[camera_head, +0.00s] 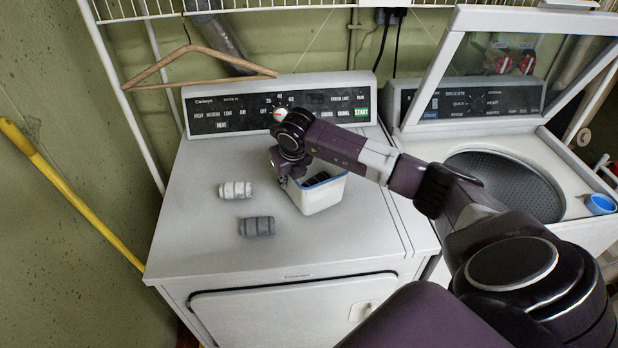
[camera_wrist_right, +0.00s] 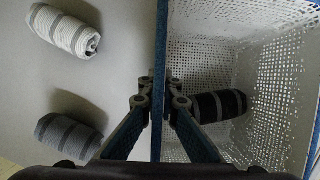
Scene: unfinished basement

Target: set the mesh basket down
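The mesh basket (camera_head: 322,197) is white with a blue rim, over the top of the left white machine in the head view. My right gripper (camera_head: 283,180) is at its left wall. In the right wrist view, the fingers of this gripper (camera_wrist_right: 160,92) lie on both sides of the basket's blue-rimmed wall (camera_wrist_right: 161,45) and pinch it. A dark striped roll (camera_wrist_right: 218,106) lies inside the basket. The basket looks upright; I cannot tell whether its bottom touches the machine top. My left gripper is not in view.
A white striped roll (camera_head: 235,190) and a grey striped roll (camera_head: 257,226) lie on the machine top (camera_head: 200,250), left of the basket. A control panel (camera_head: 230,113) stands behind. The front machine top is clear.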

